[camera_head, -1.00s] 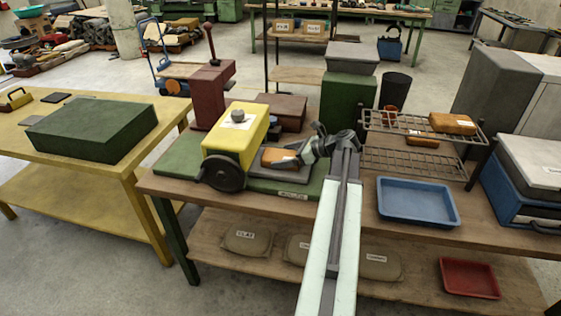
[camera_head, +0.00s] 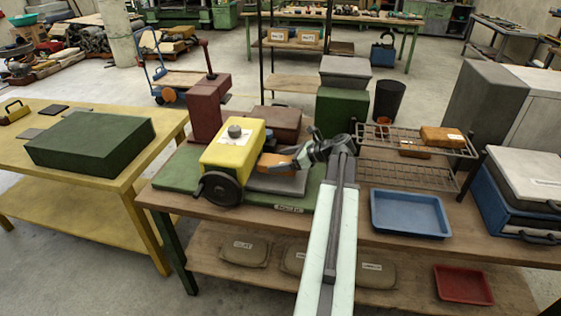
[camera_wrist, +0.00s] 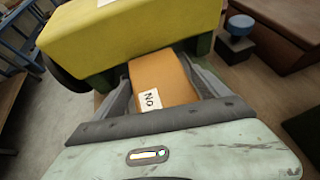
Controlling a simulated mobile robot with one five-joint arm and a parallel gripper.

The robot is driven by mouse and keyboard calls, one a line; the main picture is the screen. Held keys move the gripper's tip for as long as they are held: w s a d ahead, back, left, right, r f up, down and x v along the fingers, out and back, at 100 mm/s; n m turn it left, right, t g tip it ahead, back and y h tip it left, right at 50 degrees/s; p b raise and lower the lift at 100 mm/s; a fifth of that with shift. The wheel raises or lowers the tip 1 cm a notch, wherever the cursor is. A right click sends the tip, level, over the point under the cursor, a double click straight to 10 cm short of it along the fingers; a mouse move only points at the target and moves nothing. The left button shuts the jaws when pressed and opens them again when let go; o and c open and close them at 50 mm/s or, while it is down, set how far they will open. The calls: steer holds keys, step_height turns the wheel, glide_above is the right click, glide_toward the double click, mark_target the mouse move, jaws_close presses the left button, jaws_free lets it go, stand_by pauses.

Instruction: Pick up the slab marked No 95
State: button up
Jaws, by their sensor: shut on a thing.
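An orange-brown slab (camera_wrist: 162,80) is between the two fingers of my gripper (camera_wrist: 165,76) in the wrist view. Its white label reads "No"; the number is hidden by the gripper. In the head view, my gripper (camera_head: 293,160) is shut on this slab (camera_head: 271,161), close beside a yellow machine head (camera_head: 232,145) and over a grey plate (camera_head: 278,183). Whether the slab is clear of the plate is hard to tell. Two similar slabs are on the wire rack: one on top (camera_head: 441,136), one lower (camera_head: 414,150).
The yellow machine has a black handwheel (camera_head: 216,188) and stands on a green base (camera_head: 178,170). A blue tray (camera_head: 410,232) lies right of my arm. The wire rack (camera_head: 380,137) stands behind it. A dark red column (camera_head: 207,104) rises at the back left.

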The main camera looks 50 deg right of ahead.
mark_target(281, 161)
step_height(281, 161, up, 14)
steer(key=p, duration=1.2)
steer(key=shift+p, duration=0.3)
steer(key=shift+f, duration=0.1)
